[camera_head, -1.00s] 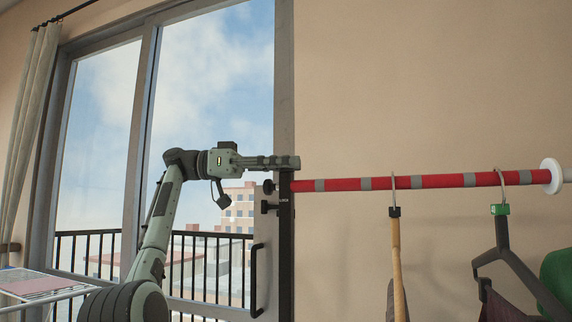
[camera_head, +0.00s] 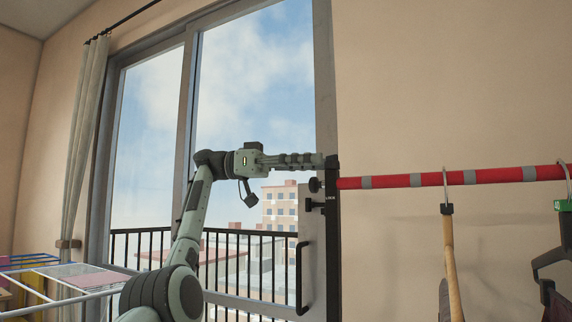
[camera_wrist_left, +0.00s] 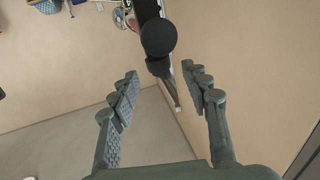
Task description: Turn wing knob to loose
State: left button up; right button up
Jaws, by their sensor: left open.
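A black rack post (camera_head: 332,250) stands in front of the window frame. Two dark knobs stick out from its left side: a round upper knob (camera_head: 315,185) and a lower knob (camera_head: 312,205), too small to tell its wing shape or setting. My left gripper (camera_head: 318,160) is level, at the post's top, just above the upper knob. In the left wrist view its fingers (camera_wrist_left: 160,74) are spread and empty. A round black knob (camera_wrist_left: 158,37) shows there beyond and between the fingertips, with no clear contact. My right gripper is not in view.
A red rail (camera_head: 400,181) with grey bands runs right from the post, carrying hangers such as a wooden one (camera_head: 449,250). A door handle (camera_head: 302,278) is left of the post. A drying rack (camera_head: 70,280) stands lower left.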

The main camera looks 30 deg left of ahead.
pick_arm(q)
jog(key=v, duration=0.7)
jog(key=shift+a, duration=0.35)
jog(key=shift+s, duration=0.1)
